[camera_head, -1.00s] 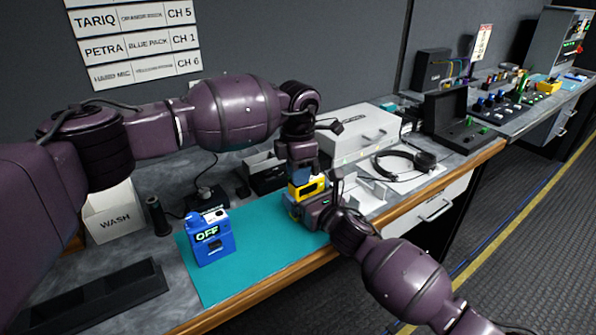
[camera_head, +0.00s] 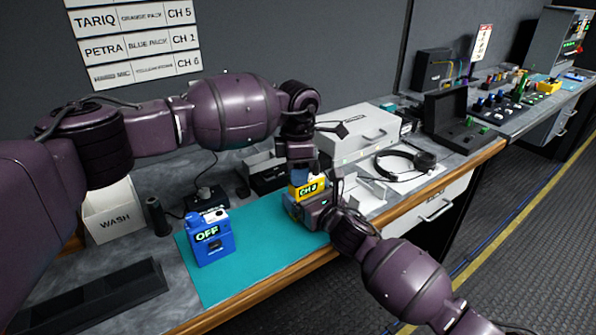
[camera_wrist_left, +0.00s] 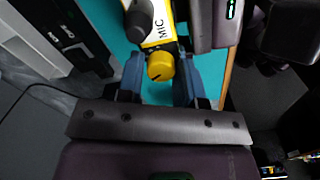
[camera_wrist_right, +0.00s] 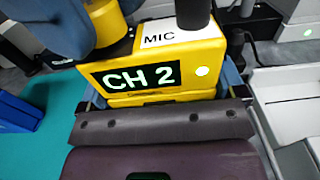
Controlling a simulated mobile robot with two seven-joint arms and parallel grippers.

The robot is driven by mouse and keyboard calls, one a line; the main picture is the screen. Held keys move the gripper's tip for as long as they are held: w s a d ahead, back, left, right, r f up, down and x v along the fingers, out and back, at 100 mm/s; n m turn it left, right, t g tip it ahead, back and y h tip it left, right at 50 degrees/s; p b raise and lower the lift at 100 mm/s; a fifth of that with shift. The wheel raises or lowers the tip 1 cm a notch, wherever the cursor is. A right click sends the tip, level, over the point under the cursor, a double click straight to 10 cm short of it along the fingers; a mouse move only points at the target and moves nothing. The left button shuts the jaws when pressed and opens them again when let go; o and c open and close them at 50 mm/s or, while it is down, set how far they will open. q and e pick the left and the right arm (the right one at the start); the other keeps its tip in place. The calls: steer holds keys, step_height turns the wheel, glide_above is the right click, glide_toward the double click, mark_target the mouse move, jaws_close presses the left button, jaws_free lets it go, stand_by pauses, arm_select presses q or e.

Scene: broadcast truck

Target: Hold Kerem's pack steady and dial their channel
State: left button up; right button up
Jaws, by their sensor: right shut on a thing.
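The yellow pack (camera_head: 310,187) stands at the right end of the teal mat (camera_head: 262,268). Its display reads CH 2 in the right wrist view (camera_wrist_right: 140,77), beside a lit green dot and a MIC label. My right gripper (camera_head: 314,208) is shut on the yellow pack from the front right. My left gripper (camera_head: 304,172) points down over the pack's top. In the left wrist view its blue fingers are on either side of the yellow knob (camera_wrist_left: 160,67), with slight gaps. The wall list (camera_head: 138,45) shows Tariq CH 5, Petra blue pack CH 1 and a CH 6 row; no Kerem row is in view.
A blue pack (camera_head: 210,240) reading OFF stands on the mat's left. A WASH box (camera_head: 113,220), a black tray (camera_head: 95,305) and a dark spool (camera_head: 158,216) are further left. A white case (camera_head: 358,134) and headphones (camera_head: 405,160) are behind right. The mat's middle is clear.

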arm_select(q)
steer(key=o, duration=0.3)
step_height(320, 180, up, 12)
stand_by(0.7)
arm_select(e)
steer(key=o, duration=0.8)
steer(key=shift+c, duration=0.2)
steer(key=shift+s+d, duration=0.1)
